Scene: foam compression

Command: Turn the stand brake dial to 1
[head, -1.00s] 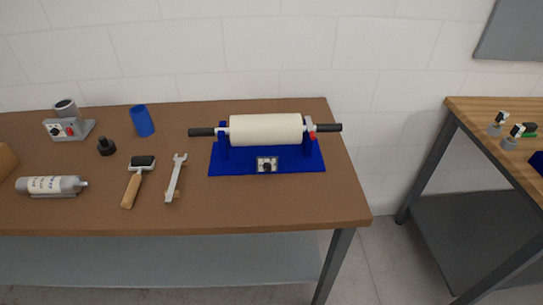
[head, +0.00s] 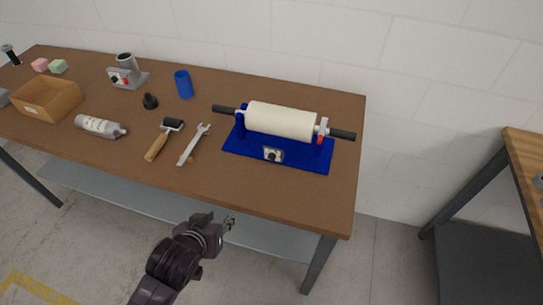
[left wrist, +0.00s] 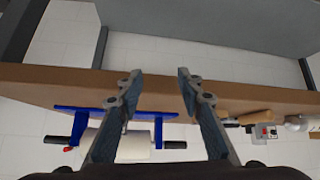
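The blue stand (head: 307,157) sits near the right end of the brown table and carries a cream foam roller (head: 281,120) with black end handles. The brake dial (head: 273,155) is a small dark knob on a light plate at the stand's front; its setting is too small to read. My left gripper (head: 231,223) is in front of the table edge, apart from the stand. In the left wrist view its two fingers (left wrist: 160,80) are spread with nothing between them, and the stand (left wrist: 85,110) shows upside down beyond them. My right gripper is not in view.
A cardboard box (head: 48,99) is further left. The tabletop before the stand is clear.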

